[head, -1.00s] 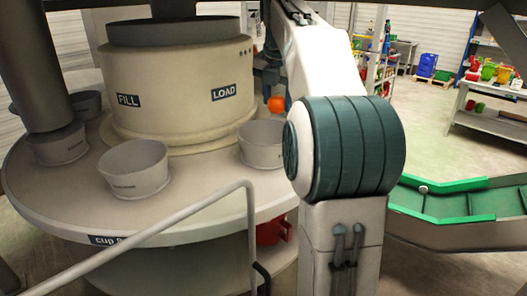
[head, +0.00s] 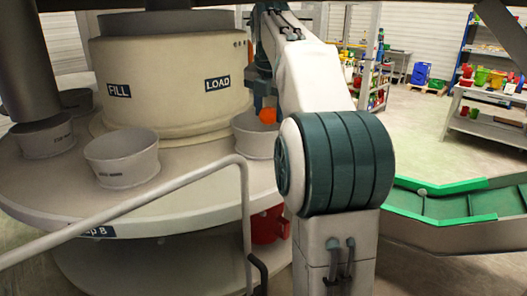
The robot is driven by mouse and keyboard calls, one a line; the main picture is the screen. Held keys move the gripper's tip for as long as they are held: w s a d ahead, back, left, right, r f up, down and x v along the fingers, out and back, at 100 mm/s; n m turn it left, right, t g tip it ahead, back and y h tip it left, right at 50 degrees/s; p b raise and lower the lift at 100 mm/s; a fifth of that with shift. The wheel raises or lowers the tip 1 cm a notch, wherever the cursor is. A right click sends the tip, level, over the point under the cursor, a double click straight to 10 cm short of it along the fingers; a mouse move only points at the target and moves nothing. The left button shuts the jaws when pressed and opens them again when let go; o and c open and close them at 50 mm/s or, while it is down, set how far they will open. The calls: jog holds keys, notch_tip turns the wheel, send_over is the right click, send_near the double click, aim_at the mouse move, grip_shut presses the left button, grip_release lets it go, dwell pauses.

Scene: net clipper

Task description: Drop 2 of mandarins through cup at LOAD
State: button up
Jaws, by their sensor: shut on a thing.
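An orange mandarin (head: 267,116) hangs in my gripper (head: 265,104), which is shut on it. My gripper is mostly hidden behind my own arm. The mandarin appears over or in front of the rim of the grey cup (head: 252,143) below the LOAD label (head: 217,84). I cannot tell its exact height above the cup. The right side of that cup is hidden by my arm. No second mandarin shows.
The round table (head: 90,205) carries other grey cups, one at front (head: 122,160) and one under the FILL pipe (head: 45,138). A rail (head: 150,198) crosses in front. A red container (head: 268,225) is below the table. A green-edged conveyor (head: 450,200) is at right.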

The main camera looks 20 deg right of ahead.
jog(key=o, duration=1.1)
jog(key=shift+c, duration=0.2)
jog(key=p+v, duration=0.3)
jog(key=v, duration=0.9)
